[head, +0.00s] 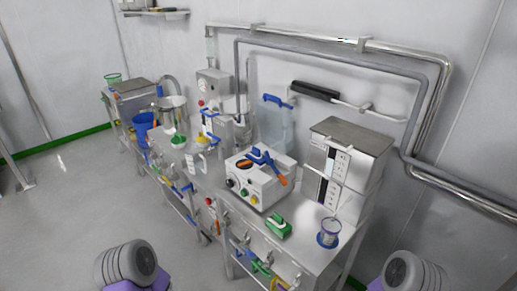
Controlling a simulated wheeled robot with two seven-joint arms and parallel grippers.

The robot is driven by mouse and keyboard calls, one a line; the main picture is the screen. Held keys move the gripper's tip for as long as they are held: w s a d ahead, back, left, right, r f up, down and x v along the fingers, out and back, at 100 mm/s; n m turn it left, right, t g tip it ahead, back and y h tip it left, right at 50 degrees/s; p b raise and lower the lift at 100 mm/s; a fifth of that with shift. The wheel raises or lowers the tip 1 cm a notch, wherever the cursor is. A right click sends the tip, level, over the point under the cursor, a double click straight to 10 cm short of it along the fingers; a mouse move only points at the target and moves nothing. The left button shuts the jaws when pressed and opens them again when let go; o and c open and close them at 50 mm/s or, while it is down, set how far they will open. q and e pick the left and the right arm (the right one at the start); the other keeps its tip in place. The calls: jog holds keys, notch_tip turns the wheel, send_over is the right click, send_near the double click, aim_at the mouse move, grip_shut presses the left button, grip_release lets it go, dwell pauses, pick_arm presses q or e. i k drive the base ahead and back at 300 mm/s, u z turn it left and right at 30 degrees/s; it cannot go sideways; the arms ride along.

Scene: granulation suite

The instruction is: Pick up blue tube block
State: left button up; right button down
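No item is clearly recognisable as the blue tube block. A blue piece (262,154) with an orange part lies on top of a white control box (255,183) on the steel bench. A small clear container with a blue rim and base (328,234) stands near the bench's right front. Neither gripper is in view; only rounded grey parts of my own body show at the bottom left and bottom right.
A green block (278,227) lies near the steel bench's (300,243) front edge. A steel cabinet (350,155) stands at the back right. A blue bucket (143,128) is further left. Pipes run along the wall. The floor (75,200) at left is clear.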

aim_at(255, 155)
jog(key=u, duration=1.5)
jog(key=i, duration=2.3)
jog(key=z, duration=2.2)
